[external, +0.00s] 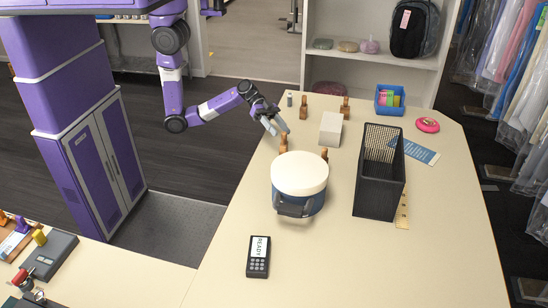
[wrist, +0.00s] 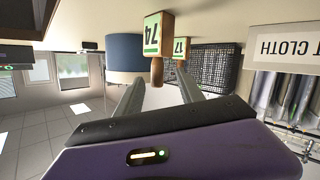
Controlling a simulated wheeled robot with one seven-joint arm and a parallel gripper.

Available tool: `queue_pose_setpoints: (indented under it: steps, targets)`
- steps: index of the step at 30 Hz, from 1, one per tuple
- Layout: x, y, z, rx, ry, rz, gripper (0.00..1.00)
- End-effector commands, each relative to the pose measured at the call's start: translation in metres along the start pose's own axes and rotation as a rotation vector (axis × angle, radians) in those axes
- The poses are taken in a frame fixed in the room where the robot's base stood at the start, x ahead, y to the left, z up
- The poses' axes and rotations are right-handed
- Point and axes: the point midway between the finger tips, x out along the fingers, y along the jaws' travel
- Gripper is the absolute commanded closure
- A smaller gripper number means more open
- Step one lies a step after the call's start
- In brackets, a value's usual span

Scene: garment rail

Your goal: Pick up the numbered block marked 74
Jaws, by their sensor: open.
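The block marked 74 (wrist: 153,36) shows upside down in the wrist view, with a green and white number face and a brown wooden part. It appears between and just beyond the two fingertips of my gripper (wrist: 160,79). My gripper is open and empty. In the external view my gripper (external: 284,129) is above the table's left side, close to a brown wooden block (external: 283,144) that is likely the same one; its number cannot be read there. A block marked 17 (wrist: 181,47) stands behind it in the wrist view.
A round blue container with a cream top (external: 299,176) stands close to the blocks. A white box (external: 331,129), a black mesh basket (external: 379,175) and a blue bin (external: 390,100) stand to the right. More wooden blocks (external: 304,106) are farther back. A handheld device (external: 258,257) lies in front.

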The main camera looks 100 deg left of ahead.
Motion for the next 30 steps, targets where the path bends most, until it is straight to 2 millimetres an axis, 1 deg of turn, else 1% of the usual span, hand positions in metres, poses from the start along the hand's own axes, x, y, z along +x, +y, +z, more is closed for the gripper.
queue_pose_setpoints:
  steps: [1, 3, 7, 10, 17, 23, 25, 27, 30]
  targets:
    - [0.000, 0.001, -0.005, 0.081, -0.037, -0.006, 0.55]
    - [0.000, 0.000, -0.004, 0.172, -0.083, -0.015, 0.55]
    - [0.001, -0.002, -0.002, 0.257, -0.128, -0.024, 0.55]
    - [0.007, -0.003, -0.001, 0.270, -0.135, -0.024, 0.55]
    - [0.030, -0.002, 0.002, 0.267, -0.135, -0.024, 0.55]
    - [0.057, 0.005, 0.004, 0.266, -0.136, -0.023, 0.55]
    - [0.066, 0.003, 0.007, 0.266, -0.135, -0.024, 0.55]
    - [0.073, 0.003, 0.008, 0.266, -0.134, -0.025, 0.55]
    - [0.077, 0.002, 0.009, 0.266, -0.134, -0.026, 0.55]
